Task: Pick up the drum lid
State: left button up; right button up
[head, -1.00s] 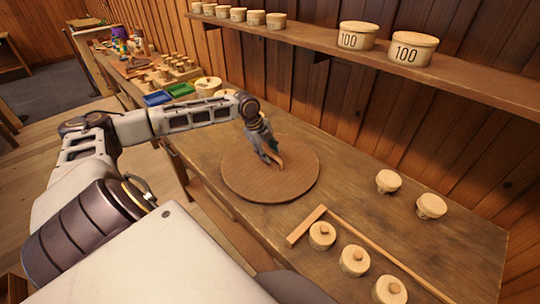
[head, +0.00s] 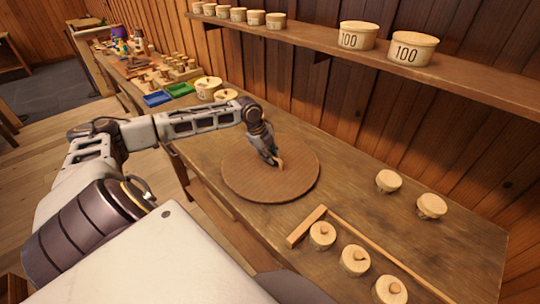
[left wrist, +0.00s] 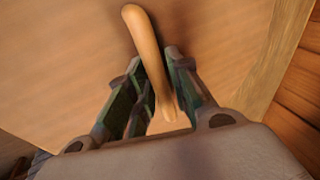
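The drum lid (head: 238,176) is a large round wooden disc lying flat on the workbench. A curved pale wooden handle (head: 281,163) stands up near its middle. My left gripper (head: 273,157) reaches down to the handle from above. In the left wrist view, the handle (left wrist: 146,50) runs between the two fingers of my left gripper (left wrist: 154,62), which are close on either side of it. The fingers look shut on the handle. The lid's flat face (left wrist: 60,60) fills most of that view. My right gripper is not in view.
Small lidded tubs (head: 354,260) stand at the front right, beside wooden strips (head: 306,226). Two more tubs (head: 388,181) stand farther right. Blue (head: 157,98) and green (head: 180,90) trays are at the back left. A wall shelf (head: 330,45) holds several tubs, two marked 100.

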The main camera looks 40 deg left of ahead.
pick_arm(q)
grip_shut()
jog(key=shift+w, duration=0.1)
jog(key=shift+r, duration=0.85)
notch_tip(320, 180, up, 8)
jog(key=shift+f, duration=0.1)
jog(key=shift+r, duration=0.35)
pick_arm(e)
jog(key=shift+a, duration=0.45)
